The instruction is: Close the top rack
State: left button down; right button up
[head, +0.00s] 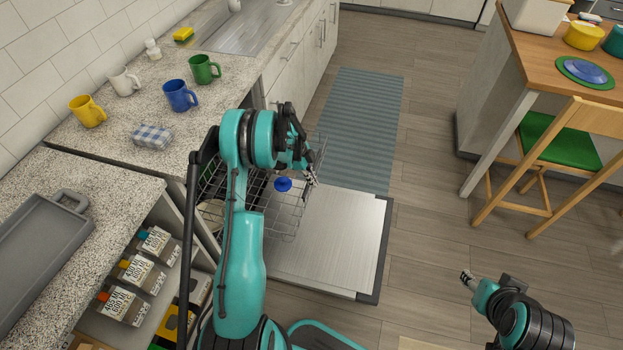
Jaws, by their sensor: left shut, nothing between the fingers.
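The dishwasher's silver door (340,240) is folded down flat. A wire rack (292,222) is pulled out over it, partly hidden behind my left arm; I take it as the top rack. A blue item (283,184) sits in the rack. My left gripper (312,178) is shut and empty at the rack's outer right side; whether it touches the wire I cannot tell. My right gripper (467,279) is low at the right, well away from the rack, and its fingers are too small to read.
The counter holds a yellow mug (88,112), a white mug (124,81), a blue mug (180,96), a green mug (204,69) and a checkered cloth (152,136). A wooden chair (545,170) with a green seat stands at right. Floor between is clear around a blue rug (358,125).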

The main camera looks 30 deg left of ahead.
pick_arm(q)
notch_tip(320, 180, down, 7)
jog(key=a+b, duration=0.1)
jog(key=b, duration=0.2)
jog(key=shift+s+a+r, duration=0.15)
jog(key=shift+s+a, duration=0.05)
jog(key=shift+a, duration=0.2)
pick_arm(e)
notch_tip(320, 180, down, 4)
jog(key=shift+r, duration=0.1)
